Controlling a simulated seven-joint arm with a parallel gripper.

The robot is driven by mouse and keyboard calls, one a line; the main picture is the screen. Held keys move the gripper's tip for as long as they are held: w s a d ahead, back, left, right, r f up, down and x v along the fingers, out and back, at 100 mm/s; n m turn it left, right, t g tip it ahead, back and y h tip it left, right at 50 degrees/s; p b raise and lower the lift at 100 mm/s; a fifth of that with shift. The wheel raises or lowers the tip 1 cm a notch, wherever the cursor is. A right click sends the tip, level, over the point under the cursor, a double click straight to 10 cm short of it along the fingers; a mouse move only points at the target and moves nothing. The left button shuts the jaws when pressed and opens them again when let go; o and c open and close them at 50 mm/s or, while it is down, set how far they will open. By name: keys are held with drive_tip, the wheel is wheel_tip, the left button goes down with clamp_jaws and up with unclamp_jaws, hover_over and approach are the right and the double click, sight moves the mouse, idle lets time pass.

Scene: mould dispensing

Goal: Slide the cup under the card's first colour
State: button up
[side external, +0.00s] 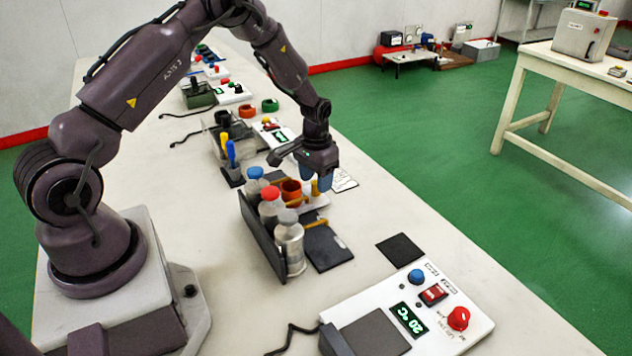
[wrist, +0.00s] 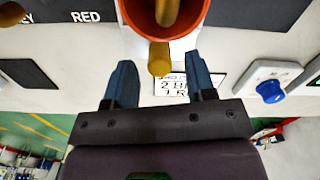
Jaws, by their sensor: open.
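An orange cup (side external: 291,190) stands in front of the bottle rack, on a white strip, near the blue-capped bottle (side external: 256,184). The red-capped bottle (side external: 270,205) and the grey-capped bottle (side external: 289,240) stand nearer the camera. In the wrist view the cup (wrist: 165,22) is at the top, with an ochre rod over its mouth. Its ochre knob (wrist: 159,58) lies between the spread blue fingers of my gripper (wrist: 161,84), with gaps on both sides. The gripper also shows in the side view (side external: 319,184). The white card (wrist: 172,86) lies below; "2 B" and "1 R" are readable, the rest hidden.
A black panel labelled "RED" (wrist: 85,17) lies left of the cup in the wrist view. A control box (side external: 408,317) with knobs and a 20 °C display stands at the front. A dark pad (side external: 400,248) lies between it and the rack. Other devices line the table behind.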

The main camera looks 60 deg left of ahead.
wheel_tip(320, 180, up, 12)
drive_tip(key=shift+f, duration=0.25)
drive_tip(key=s+d+r+m+t, duration=0.1)
drive_tip(key=s+d+r+t, duration=0.1)
drive_tip(key=s+d+r, duration=0.5)
drive_tip(key=s+d+r+m+t, duration=0.1)
drive_tip(key=s+d+r+t, duration=0.2)
drive_tip(key=s+d+r, duration=0.5)
drive_tip(key=s+r, duration=0.4)
drive_tip(key=s, duration=0.4)
drive_tip(key=shift+r+m+t, duration=0.25)
drive_tip(key=shift+m+t, duration=0.05)
